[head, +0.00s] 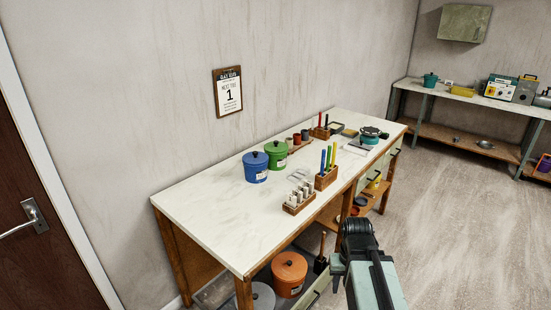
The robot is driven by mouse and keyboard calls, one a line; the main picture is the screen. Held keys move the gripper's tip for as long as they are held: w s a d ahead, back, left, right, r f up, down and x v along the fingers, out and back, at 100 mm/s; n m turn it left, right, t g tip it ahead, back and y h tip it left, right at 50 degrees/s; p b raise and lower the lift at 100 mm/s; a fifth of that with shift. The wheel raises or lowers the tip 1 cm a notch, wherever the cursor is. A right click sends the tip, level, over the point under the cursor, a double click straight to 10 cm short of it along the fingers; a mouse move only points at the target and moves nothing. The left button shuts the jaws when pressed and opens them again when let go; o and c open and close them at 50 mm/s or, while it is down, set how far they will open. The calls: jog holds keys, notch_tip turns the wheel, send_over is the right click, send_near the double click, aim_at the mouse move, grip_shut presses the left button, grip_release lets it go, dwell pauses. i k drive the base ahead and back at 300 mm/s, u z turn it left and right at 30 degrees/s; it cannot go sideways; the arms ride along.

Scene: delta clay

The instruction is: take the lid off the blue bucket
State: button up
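The blue bucket (256,172) stands upright on the white-topped workbench, near its back edge by the wall. Its blue lid (255,158) with a dark knob sits on top. The bucket has a pale label on its front. My arm shows at the bottom right, in front of the bench and well apart from the bucket. The end of my arm is dark and seen from behind, and I cannot make out the gripper's fingers.
A green lidded bucket (277,155) stands close beside the blue one on the right. A wooden block with pale cylinders (299,199) and a holder with coloured tools (326,176) stand near the front edge. The bench's left part (215,205) is clear. An orange lidded bucket (289,274) is below.

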aim_at(254, 157)
jog(key=z, duration=1.4)
jog(key=i, duration=2.2)
jog(key=u, duration=4.35)
jog(key=i, duration=1)
jog(key=u, duration=0.05)
